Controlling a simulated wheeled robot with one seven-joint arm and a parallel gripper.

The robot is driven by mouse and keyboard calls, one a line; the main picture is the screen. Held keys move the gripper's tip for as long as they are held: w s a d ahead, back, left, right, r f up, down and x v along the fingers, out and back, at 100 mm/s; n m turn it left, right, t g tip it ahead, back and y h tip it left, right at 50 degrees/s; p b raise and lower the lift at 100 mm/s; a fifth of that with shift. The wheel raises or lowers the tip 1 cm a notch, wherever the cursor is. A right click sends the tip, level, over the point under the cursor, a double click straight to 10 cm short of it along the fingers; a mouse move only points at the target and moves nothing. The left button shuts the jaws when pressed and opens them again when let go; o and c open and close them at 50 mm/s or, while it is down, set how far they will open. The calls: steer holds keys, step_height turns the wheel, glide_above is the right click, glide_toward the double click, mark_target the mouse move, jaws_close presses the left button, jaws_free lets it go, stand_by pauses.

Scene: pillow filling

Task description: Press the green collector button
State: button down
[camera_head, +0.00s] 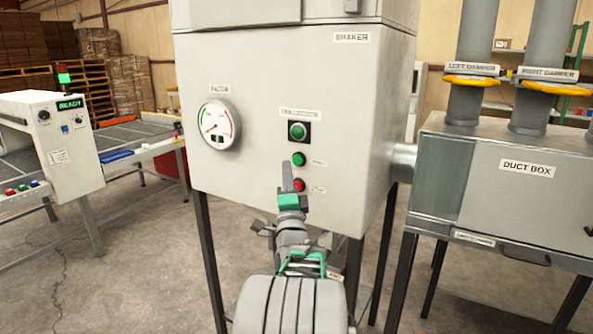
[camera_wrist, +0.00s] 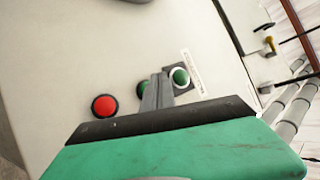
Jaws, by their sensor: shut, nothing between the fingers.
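The green collector button (camera_head: 297,131) sits in a dark square plate on the front of the pale shaker cabinet, below a small label. In the wrist view a ringed green button (camera_wrist: 180,77) beside a white label appears to be it. My gripper (camera_head: 287,172) is shut and empty, its fingers in front of the panel, below the collector button. In the wrist view the fingertips (camera_wrist: 159,82) show between the ringed button and a smaller green button (camera_wrist: 143,87), which they partly hide. I cannot tell whether they touch the panel.
The smaller green button (camera_head: 299,159) and a red button (camera_head: 299,185) are below the collector button. A round gauge (camera_head: 216,124) is to the left. The duct box (camera_head: 520,185) stands to the right. A machine with a READY display (camera_head: 70,104) is at far left.

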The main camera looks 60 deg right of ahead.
steer(key=shift+w+d, duration=0.1)
steer(key=shift+d, duration=0.8)
steer(key=shift+d+b, duration=0.1)
steer(key=shift+b, duration=0.25)
stand_by(1.0)
steer(key=shift+d, duration=0.3)
steer(key=shift+w+d+b, duration=0.1)
steer(key=shift+d+b, duration=0.35)
steer(key=shift+d, duration=0.05)
stand_by(0.5)
steer(key=shift+a, duration=0.9)
steer(key=a+p, duration=0.1)
steer(key=a, duration=0.2)
steer(key=a+p, duration=0.1)
steer(key=a, duration=0.1)
steer(key=shift+s+p, duration=0.3)
steer(key=shift+s, duration=0.05)
